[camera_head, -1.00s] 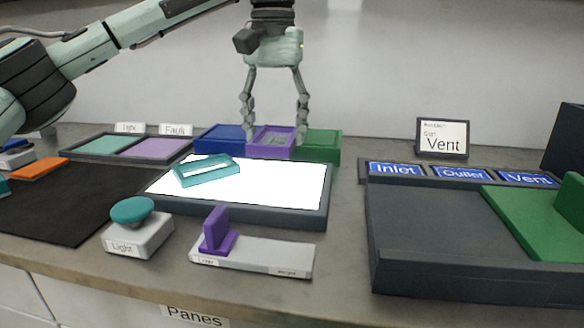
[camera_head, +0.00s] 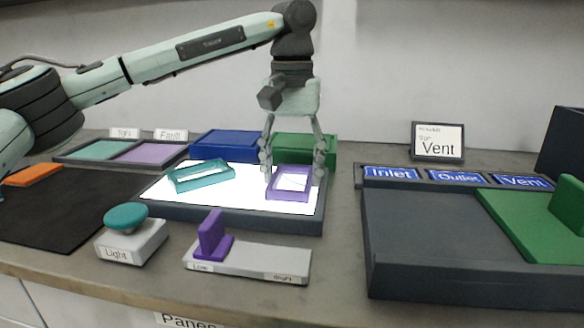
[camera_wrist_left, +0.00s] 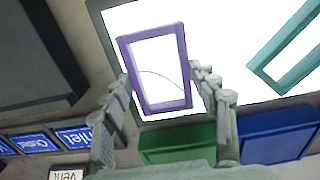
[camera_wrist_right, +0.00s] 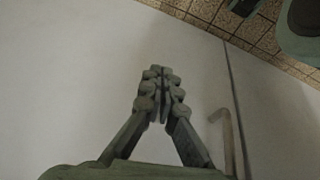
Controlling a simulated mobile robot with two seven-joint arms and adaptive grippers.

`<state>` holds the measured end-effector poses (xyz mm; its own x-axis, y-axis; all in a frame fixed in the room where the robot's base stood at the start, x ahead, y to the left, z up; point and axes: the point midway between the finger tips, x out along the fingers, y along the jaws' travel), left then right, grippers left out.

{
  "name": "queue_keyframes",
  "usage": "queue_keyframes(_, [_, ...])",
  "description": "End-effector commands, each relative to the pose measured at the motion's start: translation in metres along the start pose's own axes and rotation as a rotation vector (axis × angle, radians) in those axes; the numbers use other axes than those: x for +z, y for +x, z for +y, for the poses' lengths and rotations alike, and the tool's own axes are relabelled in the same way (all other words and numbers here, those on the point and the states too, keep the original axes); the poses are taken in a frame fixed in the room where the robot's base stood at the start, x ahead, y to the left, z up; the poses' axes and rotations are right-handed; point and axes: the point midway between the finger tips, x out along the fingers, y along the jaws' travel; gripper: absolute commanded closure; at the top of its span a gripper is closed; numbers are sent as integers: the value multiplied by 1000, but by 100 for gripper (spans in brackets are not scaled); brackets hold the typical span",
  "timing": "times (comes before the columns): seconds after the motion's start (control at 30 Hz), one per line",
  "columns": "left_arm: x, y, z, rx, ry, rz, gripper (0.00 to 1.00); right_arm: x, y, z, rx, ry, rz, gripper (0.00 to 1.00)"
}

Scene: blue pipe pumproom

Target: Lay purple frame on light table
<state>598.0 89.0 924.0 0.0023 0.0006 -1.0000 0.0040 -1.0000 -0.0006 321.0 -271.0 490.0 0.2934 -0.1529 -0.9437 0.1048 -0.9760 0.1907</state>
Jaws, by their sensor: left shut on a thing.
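The purple frame (camera_head: 290,198) is in my left gripper (camera_head: 293,172), whose fingers are shut on its sides. In the head view it is over the right part of the white lit surface of the light table (camera_head: 240,220). I cannot tell whether it touches the surface. The left wrist view shows the purple frame (camera_wrist_left: 165,107) between the fingers, with a thin curved line inside its opening. A teal frame (camera_head: 205,186) lies on the left part of the light table. My right gripper (camera_wrist_right: 160,80) is shut and empty, away from the table.
A blue block (camera_head: 222,143) and a green block (camera_head: 300,146) stand behind the light table. In front are a teal-knobbed Light button (camera_head: 126,219) and a purple-handled slider (camera_head: 213,240). A dark tray (camera_head: 430,230) with a green panel stands at the right.

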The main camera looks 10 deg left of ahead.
Motion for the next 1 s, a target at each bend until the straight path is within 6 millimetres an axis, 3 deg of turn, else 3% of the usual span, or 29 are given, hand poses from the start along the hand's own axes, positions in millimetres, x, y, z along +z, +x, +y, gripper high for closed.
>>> queue_keyframes(0.03, [0, 0, 0, 0, 0, 0, 37, 0, -1, 0, 1, 0, 0, 100])
queue_keyframes(0.17, [0, 0, 0, 0, 0, 0, 21, -1, -2, 0, 1, 0, 4, 100])
queue_keyframes(0.57, [0, -5, 0, 1, 0, 1, 20, -2, -3, 1, 1, 1, 5, 100])
queue_keyframes(0.67, [0, -18, 1, 2, 0, 2, 20, -1, -1, 1, 1, 0, 2, 100])
queue_keyframes(1.0, [0, -91, 1, 1, -1, 2, 20, 2, 14, -1, -7, -2, -7, 100])
